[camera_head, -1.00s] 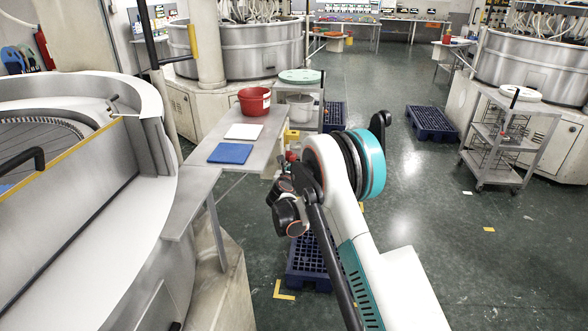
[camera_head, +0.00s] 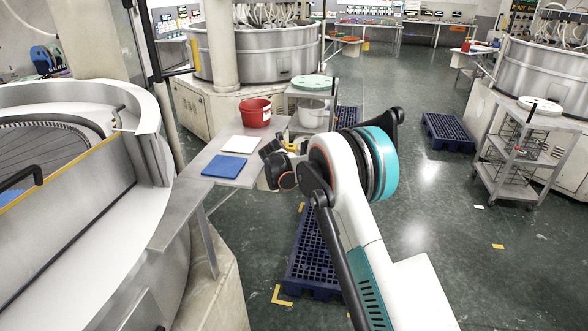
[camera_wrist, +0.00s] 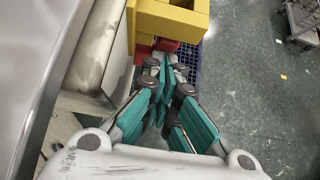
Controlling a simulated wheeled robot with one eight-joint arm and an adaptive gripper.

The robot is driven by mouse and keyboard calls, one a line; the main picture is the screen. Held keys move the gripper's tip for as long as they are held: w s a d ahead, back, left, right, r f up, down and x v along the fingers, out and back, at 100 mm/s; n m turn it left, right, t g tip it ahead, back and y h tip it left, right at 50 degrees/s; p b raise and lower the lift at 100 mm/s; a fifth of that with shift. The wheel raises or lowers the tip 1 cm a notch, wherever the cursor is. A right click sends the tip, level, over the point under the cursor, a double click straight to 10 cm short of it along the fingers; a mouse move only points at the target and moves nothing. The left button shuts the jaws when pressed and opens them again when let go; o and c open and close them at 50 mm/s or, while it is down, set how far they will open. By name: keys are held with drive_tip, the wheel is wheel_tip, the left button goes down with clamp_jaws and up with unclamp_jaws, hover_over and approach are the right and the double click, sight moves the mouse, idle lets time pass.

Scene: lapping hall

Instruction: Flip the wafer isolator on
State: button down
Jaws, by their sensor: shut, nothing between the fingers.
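A yellow block-shaped thing (camera_wrist: 170,20) with red parts (camera_wrist: 166,45) lies just beyond my fingertips in the wrist view. It may be the wafer isolator, but I cannot make out a switch handle or its position. A small bit of yellow (camera_head: 293,144) shows behind my arm in the head view. My gripper (camera_wrist: 167,62) is shut and empty, its teal-padded fingers pointing at the red and yellow parts. I cannot tell whether the fingertips touch them. In the head view my arm hides the fingers.
A grey bench (camera_head: 205,190) holds a blue sheet (camera_head: 224,167), a white sheet (camera_head: 239,145) and a red bucket (camera_head: 256,113). A large round machine (camera_head: 95,215) stands at left. A dark blue pallet (camera_head: 312,262) lies below my arm. The floor at right (camera_head: 440,215) is open.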

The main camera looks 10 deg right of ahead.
drive_tip(key=shift+w+d+r, duration=0.2)
drive_tip(key=shift+w+r, duration=0.3)
drive_tip(key=shift+w, duration=0.05)
idle(0.5)
